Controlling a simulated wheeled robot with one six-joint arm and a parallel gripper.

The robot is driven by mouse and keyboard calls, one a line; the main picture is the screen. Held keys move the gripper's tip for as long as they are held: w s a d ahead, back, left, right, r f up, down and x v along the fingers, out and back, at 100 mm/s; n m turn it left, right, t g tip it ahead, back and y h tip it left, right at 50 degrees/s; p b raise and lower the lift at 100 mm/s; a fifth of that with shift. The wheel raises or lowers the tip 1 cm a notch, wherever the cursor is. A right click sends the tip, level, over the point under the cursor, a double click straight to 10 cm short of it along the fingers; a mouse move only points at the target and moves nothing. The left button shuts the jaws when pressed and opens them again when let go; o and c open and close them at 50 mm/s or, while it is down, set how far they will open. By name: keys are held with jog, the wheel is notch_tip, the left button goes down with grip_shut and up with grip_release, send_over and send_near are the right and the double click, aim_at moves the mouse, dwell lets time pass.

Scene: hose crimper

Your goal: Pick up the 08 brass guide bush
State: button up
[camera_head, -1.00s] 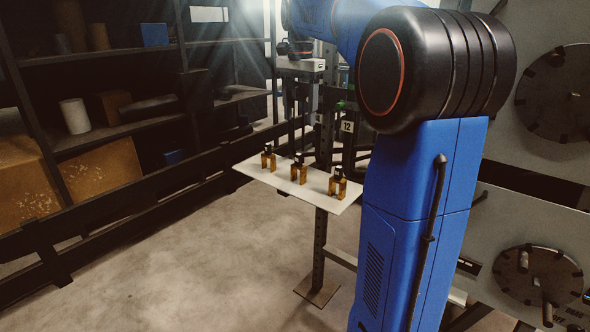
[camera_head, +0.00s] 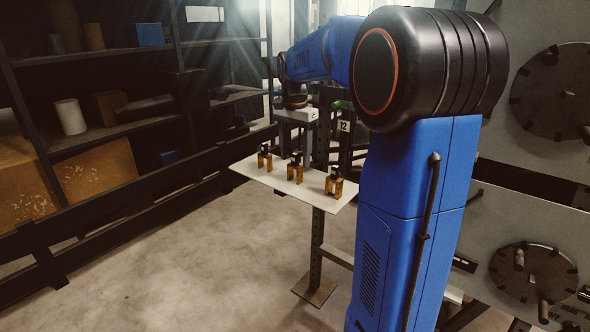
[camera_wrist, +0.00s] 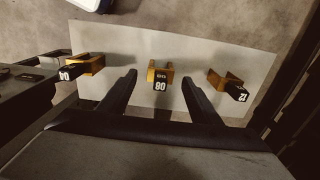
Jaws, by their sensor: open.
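The 08 brass guide bush (camera_wrist: 161,74) is the middle of three brass pieces on a white shelf plate (camera_wrist: 215,55). Its black tag reads 08 in the wrist view. In the head view the middle bush (camera_head: 295,172) stands upright on the plate. My gripper (camera_wrist: 159,77) is open and empty. In the wrist view its fingertips lie either side of the 08 bush, with a gap on each side; the height between them is hard to tell. In the head view my wrist is above and behind the plate, and the fingers cannot be made out.
A dark rack (camera_head: 90,140) with boxes is at the left. Floor (camera_head: 190,270) in front is clear.

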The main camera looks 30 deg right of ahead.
aim_at(294, 164)
jog(key=shift+f, duration=1.25)
jog(key=c, duration=1.2)
